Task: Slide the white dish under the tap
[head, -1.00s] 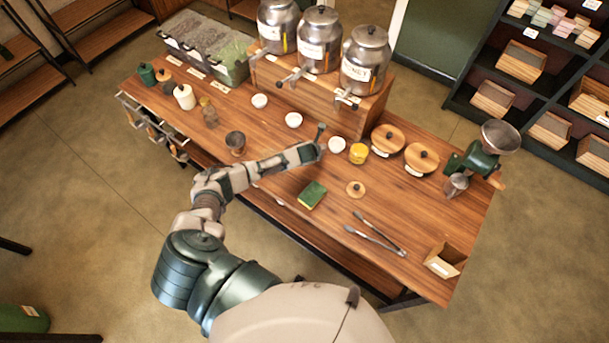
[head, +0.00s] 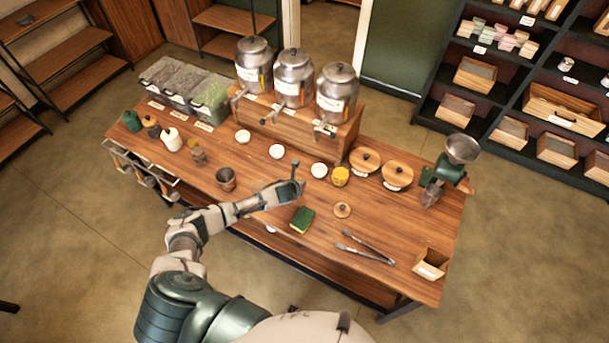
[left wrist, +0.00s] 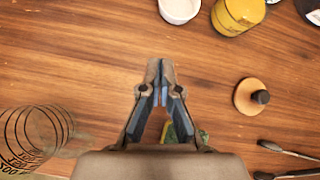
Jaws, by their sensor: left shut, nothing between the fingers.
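Three small white dishes stand on the wooden table in front of the tap dispensers: a left one (head: 242,136), a middle one (head: 276,151) and a right one (head: 319,170). The metal dispensers have a left tap (head: 237,96), a middle tap (head: 272,116) and a right tap (head: 322,130). The right dish sits forward of the right tap. My left gripper (head: 295,166) is left of the right dish and apart from it. In the left wrist view the gripper (left wrist: 163,84) is shut and empty, with one white dish (left wrist: 180,9) beyond it at the top edge. My right gripper does not show.
A yellow container (head: 340,177) stands close right of the right dish. A green sponge (head: 302,219), a wooden lid (head: 342,210) and tongs (head: 365,254) lie nearer the front. A cup (head: 226,178) stands left of my gripper.

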